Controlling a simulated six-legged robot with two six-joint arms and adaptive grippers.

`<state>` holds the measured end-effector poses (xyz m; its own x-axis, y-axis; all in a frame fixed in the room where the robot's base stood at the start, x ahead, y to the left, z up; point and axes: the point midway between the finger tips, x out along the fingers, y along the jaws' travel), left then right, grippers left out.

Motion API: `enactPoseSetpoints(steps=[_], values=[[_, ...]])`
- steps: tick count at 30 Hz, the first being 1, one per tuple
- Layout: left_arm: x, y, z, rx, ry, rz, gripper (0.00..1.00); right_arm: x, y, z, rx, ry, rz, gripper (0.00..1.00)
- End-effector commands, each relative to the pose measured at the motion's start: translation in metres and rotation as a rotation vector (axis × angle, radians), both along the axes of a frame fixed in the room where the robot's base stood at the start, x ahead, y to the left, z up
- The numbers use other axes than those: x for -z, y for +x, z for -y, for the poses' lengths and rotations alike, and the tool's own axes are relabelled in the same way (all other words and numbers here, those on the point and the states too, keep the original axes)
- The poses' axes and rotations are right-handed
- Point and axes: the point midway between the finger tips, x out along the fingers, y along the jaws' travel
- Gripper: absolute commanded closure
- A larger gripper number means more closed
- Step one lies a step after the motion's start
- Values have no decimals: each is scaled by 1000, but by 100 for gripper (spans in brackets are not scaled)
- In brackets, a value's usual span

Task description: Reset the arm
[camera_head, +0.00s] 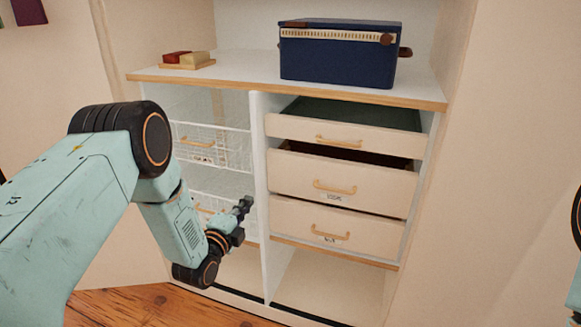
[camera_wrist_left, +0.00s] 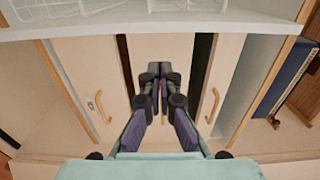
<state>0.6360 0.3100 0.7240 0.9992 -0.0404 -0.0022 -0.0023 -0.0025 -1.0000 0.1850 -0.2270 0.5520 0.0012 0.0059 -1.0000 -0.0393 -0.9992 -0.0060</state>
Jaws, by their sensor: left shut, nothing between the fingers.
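My left arm comes in from the left in the head view, and its gripper (camera_head: 240,217) is in front of the cabinet, near the lower wire basket and the divider. In the left wrist view the gripper's fingers (camera_wrist_left: 160,90) are together with nothing between them. Drawer fronts (camera_wrist_left: 155,55) with tan handles lie beyond the fingers. My right gripper is not in view; only a small part of my right arm shows at the right edge of the head view.
The top drawer (camera_head: 340,131) on the right is pulled out. Closely below are the middle drawer (camera_head: 340,183) and bottom drawer (camera_head: 335,228). White wire baskets (camera_head: 225,150) fill the left side. A navy box (camera_head: 338,58) and a small tray with blocks (camera_head: 187,61) stand on top.

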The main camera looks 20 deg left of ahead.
Motion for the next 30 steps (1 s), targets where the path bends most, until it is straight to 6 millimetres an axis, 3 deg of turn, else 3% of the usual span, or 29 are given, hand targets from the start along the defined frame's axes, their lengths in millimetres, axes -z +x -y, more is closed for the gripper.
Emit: enactPoseSetpoints(steps=[4, 7, 11, 14, 17, 22, 26, 30], values=[[1, -1, 0, 0, -40, -6, 100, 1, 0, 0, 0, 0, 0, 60], [10, -2, -1, -9, -165, -51, 100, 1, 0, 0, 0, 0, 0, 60], [50, -25, 1, -76, -444, -219, 100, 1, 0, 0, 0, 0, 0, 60], [87, -59, 10, -165, -669, -382, 100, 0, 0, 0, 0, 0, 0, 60], [122, -105, 23, -295, -883, -552, 100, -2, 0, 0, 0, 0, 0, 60], [166, -204, 48, -594, -1170, -816, 100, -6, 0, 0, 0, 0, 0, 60], [180, -287, 63, -854, -1294, -973, 100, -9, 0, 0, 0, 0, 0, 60], [176, -372, 74, -1116, -1332, -1095, 100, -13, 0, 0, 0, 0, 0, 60]])
